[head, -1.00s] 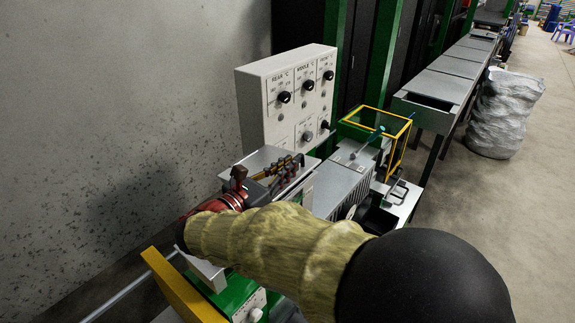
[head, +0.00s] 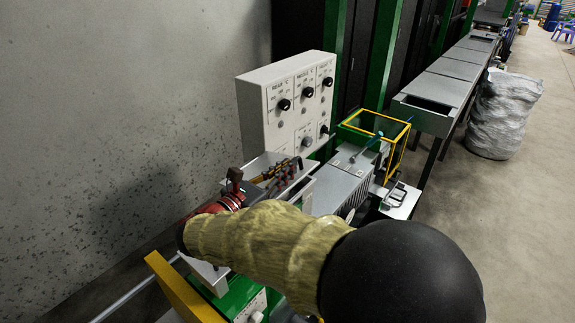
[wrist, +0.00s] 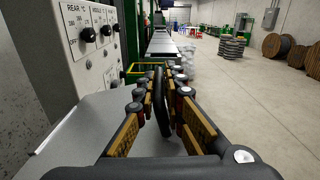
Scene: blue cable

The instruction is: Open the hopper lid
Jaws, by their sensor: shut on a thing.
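The hopper lid is a grey metal plate with a black loop handle. In the wrist view, the lid (wrist: 72,132) spreads below and left of my gripper (wrist: 159,88), whose fingers are shut on both sides of the handle (wrist: 158,100). In the head view, my gripper (head: 285,172) reaches in from the left over the metal top beside the control box. The lid (head: 262,160) shows as a pale plate behind the fingers, and looks tilted. My arm and fingers hide much of the hopper below, and the handle is hard to make out there.
A white control box (head: 290,100) with black knobs stands just behind the lid, close to my fingers. A yellow-framed guard (head: 393,150) and a second black-handled metal plate (head: 402,198) lie to the right. A long metal trough (head: 450,80) runs away behind.

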